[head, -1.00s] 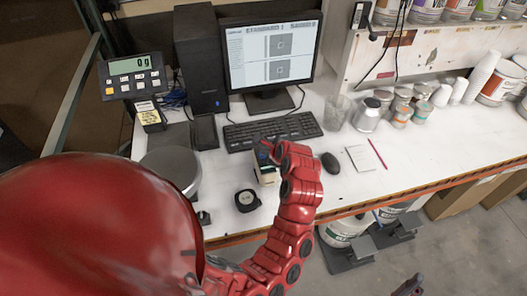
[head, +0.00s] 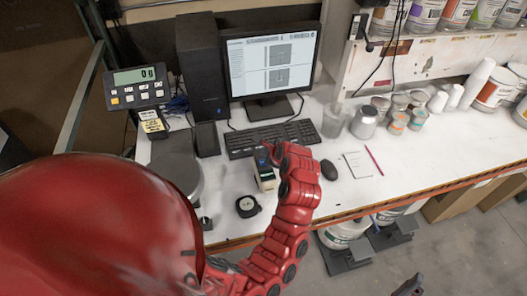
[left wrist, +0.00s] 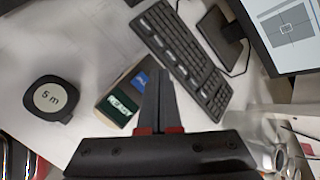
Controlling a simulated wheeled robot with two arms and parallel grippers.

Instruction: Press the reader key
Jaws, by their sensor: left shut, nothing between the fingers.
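The reader is a small boxy device (head: 265,178) standing on the white bench in front of the keyboard. In the left wrist view the reader (left wrist: 112,98) shows a green panel with white lettering and a blue key (left wrist: 139,79) at its far end. My left gripper (left wrist: 161,73) is shut and empty, its fingertips beside the blue key in that view; I cannot tell whether they touch it. In the head view the left gripper (head: 268,156) is over the reader's far end, partly hidden by my red wrist. A dark tip at the bottom right may be my right gripper (head: 408,287).
A tape measure (head: 248,206) lies left of the reader. The keyboard (head: 272,138), monitor (head: 270,62) and mouse (head: 329,169) are behind and right. A scale plate (head: 177,176) is at left. Cans and cups (head: 398,122) stand farther right.

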